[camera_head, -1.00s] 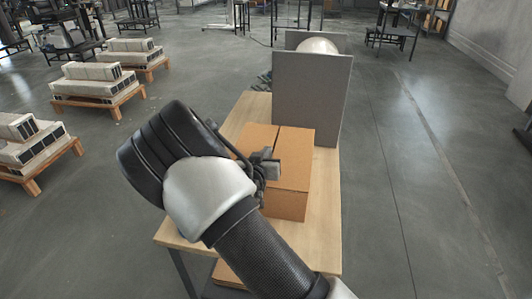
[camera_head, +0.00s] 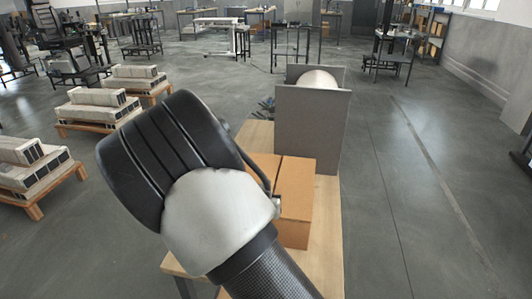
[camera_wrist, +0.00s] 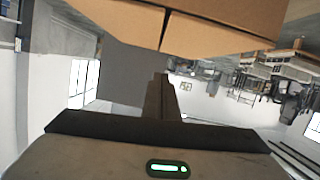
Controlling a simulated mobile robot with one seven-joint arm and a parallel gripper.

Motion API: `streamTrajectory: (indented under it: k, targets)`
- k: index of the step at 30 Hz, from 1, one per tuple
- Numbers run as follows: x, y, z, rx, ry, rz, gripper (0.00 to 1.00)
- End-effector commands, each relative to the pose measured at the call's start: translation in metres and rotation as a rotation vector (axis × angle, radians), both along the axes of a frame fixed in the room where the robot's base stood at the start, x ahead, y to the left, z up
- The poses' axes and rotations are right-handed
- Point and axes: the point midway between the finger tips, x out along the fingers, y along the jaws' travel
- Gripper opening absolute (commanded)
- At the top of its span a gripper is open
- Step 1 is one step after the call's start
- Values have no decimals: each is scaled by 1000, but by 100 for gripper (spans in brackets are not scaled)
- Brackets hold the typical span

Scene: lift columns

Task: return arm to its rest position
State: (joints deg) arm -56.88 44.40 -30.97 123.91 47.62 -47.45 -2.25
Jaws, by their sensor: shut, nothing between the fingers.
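My arm fills the lower middle of the head view, with its black and white joint in front of the table. My gripper is hidden behind that joint in the head view. In the wrist view, my gripper (camera_wrist: 162,92) shows as a dark narrow shape above a grey body with a green light. It is shut and holds nothing. A closed brown cardboard box (camera_head: 296,200) stands on the table, partly hidden by my arm. The box also shows along the top of the wrist view (camera_wrist: 215,25), apart from the gripper.
The wooden table (camera_head: 328,245) carries the box and, at its far end, a grey panel (camera_head: 310,130) with a white rounded object (camera_head: 317,79) behind it. Pallets with pale blocks (camera_head: 97,110) stand at the left.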

Motion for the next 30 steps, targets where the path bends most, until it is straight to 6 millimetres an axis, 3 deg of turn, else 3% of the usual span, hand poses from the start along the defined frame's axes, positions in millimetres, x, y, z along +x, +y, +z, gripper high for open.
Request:
streamTrajectory:
  k: [5,11,19,24,30]
  targets:
    - [-10,-14,17,190,179,2,0]
    - [-55,-22,67,387,399,99,0]
    - [-160,-58,147,407,584,243,0]
    - [-225,-89,169,325,661,251,0]
    - [-283,-120,178,231,727,205,0]
